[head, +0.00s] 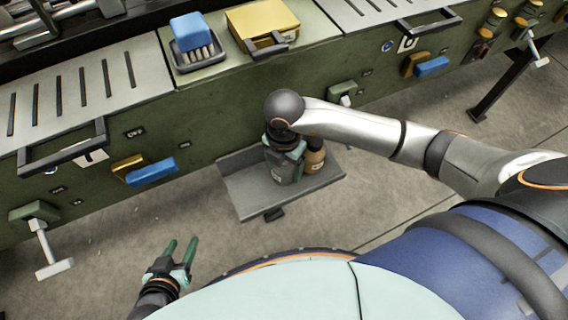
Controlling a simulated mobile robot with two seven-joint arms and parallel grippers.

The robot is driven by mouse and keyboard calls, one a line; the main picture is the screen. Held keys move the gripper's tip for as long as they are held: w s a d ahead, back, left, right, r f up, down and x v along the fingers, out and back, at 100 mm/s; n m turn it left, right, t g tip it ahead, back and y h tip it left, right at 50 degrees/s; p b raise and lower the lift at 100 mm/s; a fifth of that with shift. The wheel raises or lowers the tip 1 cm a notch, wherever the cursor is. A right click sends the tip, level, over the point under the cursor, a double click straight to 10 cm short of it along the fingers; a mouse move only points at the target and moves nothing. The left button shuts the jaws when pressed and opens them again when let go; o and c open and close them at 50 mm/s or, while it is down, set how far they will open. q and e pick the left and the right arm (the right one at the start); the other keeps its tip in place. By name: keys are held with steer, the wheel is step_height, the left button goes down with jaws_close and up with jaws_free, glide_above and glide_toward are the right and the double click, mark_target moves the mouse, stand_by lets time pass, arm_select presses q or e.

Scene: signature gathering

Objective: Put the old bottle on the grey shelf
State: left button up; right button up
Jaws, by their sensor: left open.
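The grey shelf (318,187) is a low flat tray that sticks out from the front of the green machine. A small brown-orange bottle (315,157) shows at the shelf, partly hidden behind my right arm's wrist; its base and its contact with the shelf are hard to make out. My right gripper (286,172) points down over the shelf, just left of the bottle. Its fingers are hidden, so its grip cannot be seen. My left gripper (182,252) is open and empty over the floor at the lower left, apart from the shelf.
The green machine (215,128) runs across the back. On it are a blue block (187,27) on a brush-like base, a yellow box (262,18) and slotted grey plates (75,92). Handles and levers stick out from its front. The concrete floor (110,240) at left is clear.

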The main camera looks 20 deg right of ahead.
steer(key=shift+o, duration=1.4)
steer(key=shift+r, duration=0.1)
steer(key=shift+r, duration=0.3)
step_height(320, 180, up, 11)
steer(key=shift+r+p, duration=0.1)
steer(key=shift+p, duration=1.15)
steer(key=shift+r, duration=0.2)
steer(key=shift+a, duration=0.1)
